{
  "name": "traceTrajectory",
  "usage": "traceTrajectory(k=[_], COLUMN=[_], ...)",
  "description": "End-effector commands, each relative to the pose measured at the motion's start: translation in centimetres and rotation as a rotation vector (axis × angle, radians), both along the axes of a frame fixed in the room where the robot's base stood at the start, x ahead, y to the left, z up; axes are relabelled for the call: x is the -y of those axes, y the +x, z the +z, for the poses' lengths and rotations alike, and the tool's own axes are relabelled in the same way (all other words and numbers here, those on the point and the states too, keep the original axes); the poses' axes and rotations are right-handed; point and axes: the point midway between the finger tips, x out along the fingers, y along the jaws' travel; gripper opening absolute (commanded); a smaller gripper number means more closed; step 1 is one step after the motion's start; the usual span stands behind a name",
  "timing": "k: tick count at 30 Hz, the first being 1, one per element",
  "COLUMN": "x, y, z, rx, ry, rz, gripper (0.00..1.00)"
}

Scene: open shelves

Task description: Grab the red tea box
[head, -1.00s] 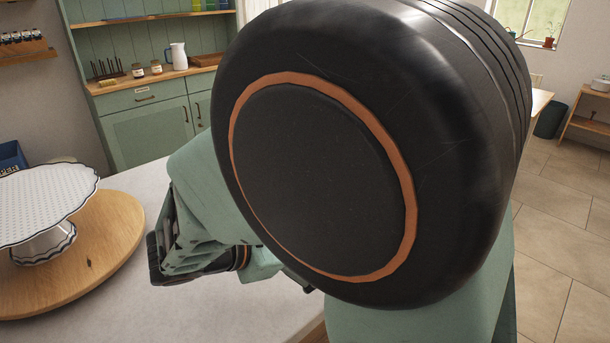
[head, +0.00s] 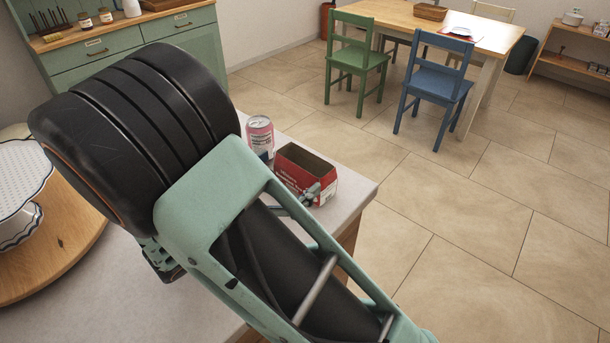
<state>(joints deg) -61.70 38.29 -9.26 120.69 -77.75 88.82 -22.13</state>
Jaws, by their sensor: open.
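The red tea box (head: 290,168) stands on the counter near its right corner, in the head view. It is red with white lettering and a white lower band, and its top looks open and dark inside. My arm crosses the picture in front of the counter and hides part of the box's lower left. A small grey-green piece (head: 312,193) shows against the box's front right; I cannot tell what it belongs to or whether it touches the box. My gripper is not recognisable; my arm's big black joint and green link cover that area.
A pink and white can (head: 260,136) stands just left of the box. A white cake stand (head: 20,178) is on a round wooden board (head: 75,240) at left. The counter (head: 352,189) ends right of the box. Chairs and a table stand beyond open floor.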

Motion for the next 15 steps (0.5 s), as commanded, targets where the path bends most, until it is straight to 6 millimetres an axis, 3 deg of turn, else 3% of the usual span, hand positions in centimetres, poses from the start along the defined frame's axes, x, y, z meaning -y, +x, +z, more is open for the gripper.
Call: traceTrajectory(k=[15], x=[4.0], y=[3.6], z=[-0.7], rx=[-0.001], ry=[0.001], rz=[-0.002], gripper=[1.00])
